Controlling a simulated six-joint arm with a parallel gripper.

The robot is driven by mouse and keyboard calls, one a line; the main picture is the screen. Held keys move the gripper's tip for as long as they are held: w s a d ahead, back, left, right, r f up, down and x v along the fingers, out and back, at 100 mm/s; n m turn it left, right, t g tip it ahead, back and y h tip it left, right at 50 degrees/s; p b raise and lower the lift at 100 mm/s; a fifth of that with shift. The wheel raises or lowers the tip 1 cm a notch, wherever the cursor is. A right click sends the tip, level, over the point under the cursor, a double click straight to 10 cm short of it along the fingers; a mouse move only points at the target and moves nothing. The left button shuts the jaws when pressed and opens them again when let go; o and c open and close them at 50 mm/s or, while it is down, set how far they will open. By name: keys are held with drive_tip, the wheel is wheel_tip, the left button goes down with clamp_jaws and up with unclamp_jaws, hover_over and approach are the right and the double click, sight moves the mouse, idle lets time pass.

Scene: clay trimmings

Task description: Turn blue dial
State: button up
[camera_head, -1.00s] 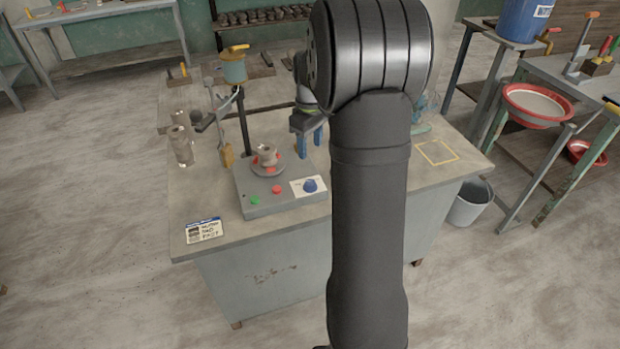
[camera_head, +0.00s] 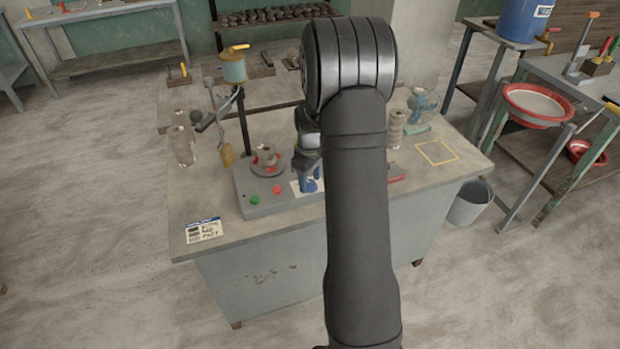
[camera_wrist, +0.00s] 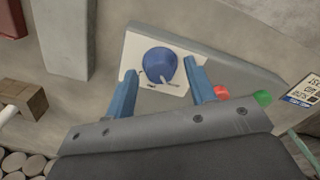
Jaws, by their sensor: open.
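The blue dial (camera_wrist: 158,64) sits on a white plate (camera_wrist: 136,48) on the grey control box (camera_wrist: 232,72), with a pale pointer mark on it. In the wrist view my gripper (camera_wrist: 161,72) is open, with one blue finger on each side of the dial; I cannot tell whether either finger touches it. In the head view my gripper (camera_head: 308,182) is low over the right part of the control box (camera_head: 262,205), and its fingers and my arm largely hide the dial there.
A green button (camera_head: 254,200) and a red button (camera_head: 277,189) are on the box's front. A yellow square outline (camera_head: 437,143) marks clear tabletop at right.

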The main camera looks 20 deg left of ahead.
drive_tip(key=c, duration=1)
drive_tip(key=shift+o, duration=0.2)
drive_tip(key=shift+m, duration=0.4)
drive_tip(key=m, duration=0.3)
drive_tip(key=shift+m, duration=0.3)
drive_tip(key=m, duration=0.4)
drive_tip(key=shift+m, duration=0.3)
drive_tip(key=o, duration=1)
drive_tip(key=shift+c, duration=0.2)
